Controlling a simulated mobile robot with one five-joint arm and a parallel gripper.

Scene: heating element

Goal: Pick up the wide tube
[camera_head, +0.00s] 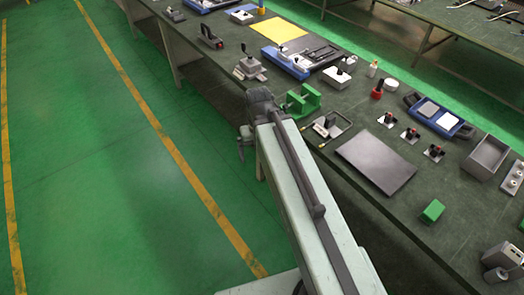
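I cannot pick out the wide tube with certainty. A grey cylindrical piece (504,255) lies at the far lower right of the workbench, with a smaller dark round piece (495,275) beside it; either may be a tube, but they are too small to tell. My arm reaches up from the bottom of the view. My gripper (241,150) is at its far end, small and dark, over the green floor just left of the bench's near edge. It is far from the grey cylinder. Its fingers are too small to show whether they are open or shut.
The long dark workbench (290,124) crosses the view diagonally. On it are a green clamp-like fixture (304,100), a flat grey plate (376,163), a green block (432,211), a grey open box (486,157) and a blue tray (438,117). The floor (90,160) at left is clear.

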